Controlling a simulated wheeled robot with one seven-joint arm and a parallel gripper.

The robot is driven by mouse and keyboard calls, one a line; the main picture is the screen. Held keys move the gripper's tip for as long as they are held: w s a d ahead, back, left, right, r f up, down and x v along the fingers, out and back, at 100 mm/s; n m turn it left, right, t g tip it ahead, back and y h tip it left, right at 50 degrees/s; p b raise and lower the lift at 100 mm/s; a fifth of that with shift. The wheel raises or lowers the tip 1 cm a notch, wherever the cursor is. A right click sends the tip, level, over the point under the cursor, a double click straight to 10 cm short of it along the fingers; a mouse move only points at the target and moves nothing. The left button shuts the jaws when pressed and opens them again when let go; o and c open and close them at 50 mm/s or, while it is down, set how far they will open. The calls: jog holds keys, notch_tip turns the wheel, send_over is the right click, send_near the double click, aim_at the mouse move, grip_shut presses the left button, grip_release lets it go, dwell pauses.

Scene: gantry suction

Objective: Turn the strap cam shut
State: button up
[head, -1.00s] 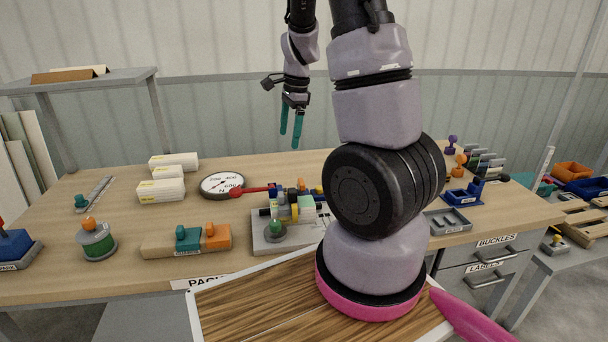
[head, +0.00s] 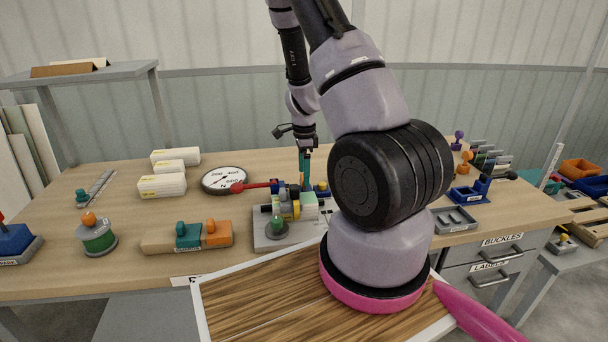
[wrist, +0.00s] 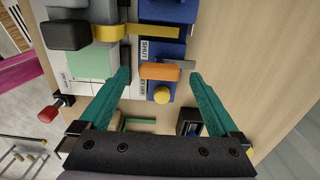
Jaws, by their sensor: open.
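In the wrist view the strap cam appears as an orange block (wrist: 160,72) with a grey tab at its right end. It lies across a blue body (wrist: 163,48) lettered SHUT, with a second white label lower down. A yellow knob (wrist: 161,95) is just below the orange block. My gripper (wrist: 158,75) is open and empty, its teal fingers on either side of the orange block, with gaps showing. In the head view my gripper (head: 304,162) points down over the rear of the strapping fixture (head: 282,237); the cam is largely hidden there.
A red-knobbed lever (head: 238,187) and a round dial (head: 224,180) lie left of the fixture. A yellow strap (wrist: 150,31) crosses the blue body. White boxes (head: 162,185) stand farther left. Bare tabletop (wrist: 228,50) lies right of the blue body in the wrist view.

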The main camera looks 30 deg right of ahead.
jog(key=shift+f, duration=0.55)
jog(key=c, duration=1.4)
jog(key=shift+o, duration=0.2)
